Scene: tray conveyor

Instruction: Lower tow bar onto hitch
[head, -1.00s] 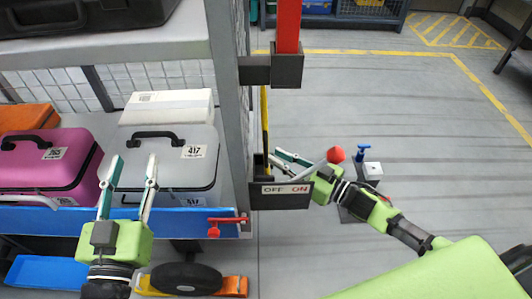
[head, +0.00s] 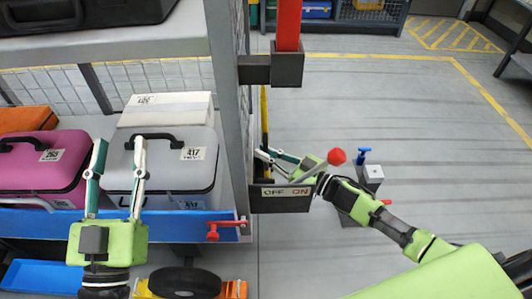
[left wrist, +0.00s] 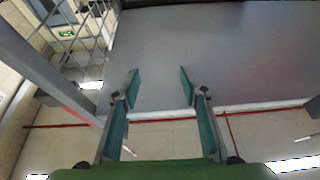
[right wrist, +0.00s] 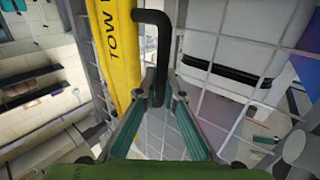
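The yellow tow bar (head: 265,118) stands upright beside the grey rack post in the head view. In the right wrist view the bar (right wrist: 112,45) carries the letters TOW, and a bent black handle (right wrist: 163,55) sticks out from it. My right gripper (head: 262,157) is at the bar, behind the OFF/ON bracket. Its fingers (right wrist: 160,80) flank the handle closely; I cannot tell whether they grip it. My left gripper (head: 119,150) is open and empty in front of the cases; its fingers (left wrist: 160,76) stand wide apart. I cannot make out the hitch for certain.
A red-knobbed lever (head: 336,157) rises beside the OFF/ON bracket (head: 280,198). A grey fitting with a blue handle (head: 372,173) stands on the right. Pink (head: 40,165) and grey cases (head: 165,160) fill the shelf behind a blue rail. A red latch (head: 225,224) sits on it.

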